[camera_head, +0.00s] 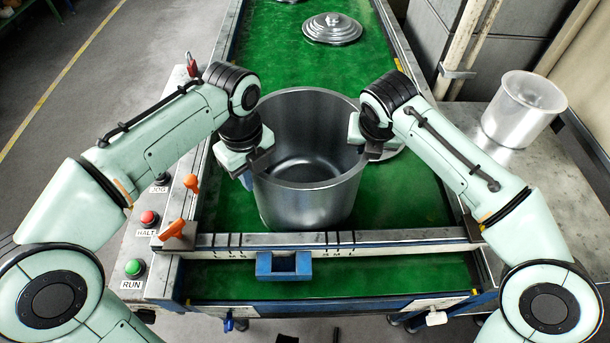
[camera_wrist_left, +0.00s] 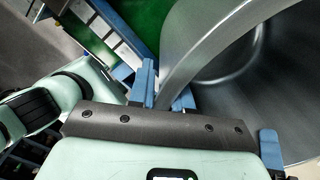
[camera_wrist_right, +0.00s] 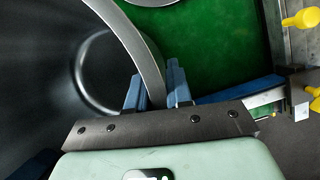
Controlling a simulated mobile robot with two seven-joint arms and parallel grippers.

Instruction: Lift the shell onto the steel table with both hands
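The shell (camera_head: 308,190) is a large open grey metal pot, upright over the green belt behind the front rail; it seems to rest on the belt. My left gripper (camera_head: 262,160) is at its left rim, and its fingers in the left wrist view (camera_wrist_left: 168,92) are closed on either side of the wall. My right gripper (camera_head: 372,150) is at the right rim; the right wrist view shows its fingers (camera_wrist_right: 154,90) closed about the wall too. The steel table (camera_head: 560,195) stands to the right, partly hidden by my right arm.
A shiny pot (camera_head: 523,108) stands on the table's far part. A lid (camera_head: 331,28) lies further up the belt. The front rail (camera_head: 330,242) crosses before the shell. Orange handles (camera_head: 178,224) and push buttons (camera_head: 149,218) line the left side.

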